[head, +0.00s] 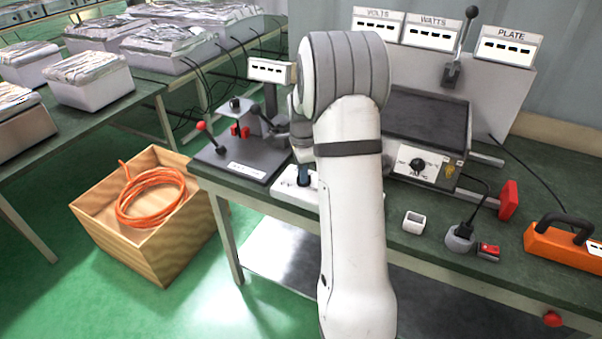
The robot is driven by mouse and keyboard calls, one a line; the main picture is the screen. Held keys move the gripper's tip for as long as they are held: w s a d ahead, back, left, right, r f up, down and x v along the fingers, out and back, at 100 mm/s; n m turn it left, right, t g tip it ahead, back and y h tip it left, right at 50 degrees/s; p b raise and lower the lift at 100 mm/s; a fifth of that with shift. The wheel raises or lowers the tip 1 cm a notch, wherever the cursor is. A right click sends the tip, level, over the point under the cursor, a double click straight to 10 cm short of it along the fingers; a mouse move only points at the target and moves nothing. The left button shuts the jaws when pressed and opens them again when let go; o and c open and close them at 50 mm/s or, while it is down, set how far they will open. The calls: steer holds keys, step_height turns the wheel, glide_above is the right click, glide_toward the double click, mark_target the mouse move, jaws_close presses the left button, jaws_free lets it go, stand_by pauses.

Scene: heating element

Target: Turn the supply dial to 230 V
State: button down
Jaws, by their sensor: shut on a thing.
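A low white box (286,188) stands at the front edge of the bench, partly behind my arm. A dark blue knob (304,176) on its top looks like the supply dial; its markings cannot be read. My gripper (303,163) reaches down over this knob and is shut on it, though its fingers are small and mostly hidden by my arm. Which way the dial points cannot be told. Another black dial (417,165) with marks around it sits on the front panel of the dark heating unit (425,125), apart from my gripper.
A dark lever stand (240,165) is close on the left. VOLTS (378,24), WATTS (431,33) and PLATE (506,47) displays stand behind, their readings illegible. A small white cup (413,222), a grey socket with plug (460,238) and an orange tool (565,245) lie right.

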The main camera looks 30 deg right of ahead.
steer(key=m, duration=0.5)
steer(key=shift+s+f+m, duration=0.1)
steer(key=shift+f+m, duration=0.05)
steer(key=shift+m, duration=0.15)
steer(key=m, duration=0.5)
steer(key=shift+m, duration=0.3)
steer(key=c, duration=1.4)
jaws_free()
steer(key=shift+w, duration=0.2)
steer(key=shift+c, duration=0.2)
steer(key=shift+r, duration=0.2)
steer(key=shift+d+r, duration=0.1)
steer(key=shift+r, duration=0.2)
step_height(320, 180, up, 7)
steer(key=shift+r, duration=0.1)
